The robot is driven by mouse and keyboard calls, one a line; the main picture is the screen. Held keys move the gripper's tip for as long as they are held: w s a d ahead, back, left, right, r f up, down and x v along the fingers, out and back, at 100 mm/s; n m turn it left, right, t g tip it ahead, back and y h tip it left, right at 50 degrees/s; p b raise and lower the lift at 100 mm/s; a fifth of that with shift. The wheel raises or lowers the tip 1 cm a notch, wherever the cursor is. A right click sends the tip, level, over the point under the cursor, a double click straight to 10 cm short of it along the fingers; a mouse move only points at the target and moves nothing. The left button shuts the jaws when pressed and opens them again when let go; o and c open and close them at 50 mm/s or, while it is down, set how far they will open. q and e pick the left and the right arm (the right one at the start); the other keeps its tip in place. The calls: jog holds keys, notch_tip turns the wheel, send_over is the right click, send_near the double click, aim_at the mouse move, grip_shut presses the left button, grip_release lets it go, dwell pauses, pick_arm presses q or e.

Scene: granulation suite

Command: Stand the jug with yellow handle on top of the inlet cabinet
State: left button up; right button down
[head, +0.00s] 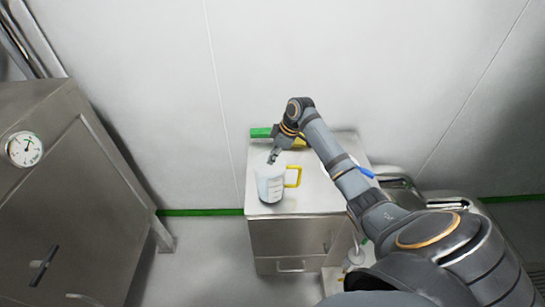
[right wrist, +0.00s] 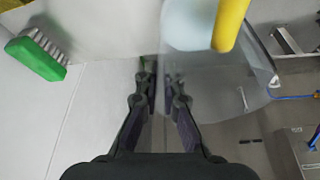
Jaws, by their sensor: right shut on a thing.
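The clear jug (head: 270,187) with a yellow handle (head: 293,177) is upright at the left front part of a steel drawer cabinet's top (head: 318,196). I cannot tell whether its base touches that top. My right gripper (head: 273,157) reaches down to the jug's rim and is shut on its wall. In the right wrist view, the fingertips (right wrist: 160,82) pinch the jug's wall, with the yellow handle (right wrist: 230,22) to their upper right. A large steel cabinet (head: 70,190) with a gauge stands at the left; no label shows which cabinet is the inlet one. My left gripper is out of view.
A green brush (right wrist: 36,57) lies near the back of the drawer cabinet. A blue-tipped item (head: 365,172) is partly hidden behind my right arm. Open floor (head: 205,250) separates the two cabinets. A pale wall closes off the back.

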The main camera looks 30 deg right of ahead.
jog(key=shift+f, duration=0.5)
jog(key=c, duration=1.5)
grip_release()
jog(key=b+v, duration=0.2)
jog(key=v, duration=1)
jog(key=shift+s+a, duration=0.1)
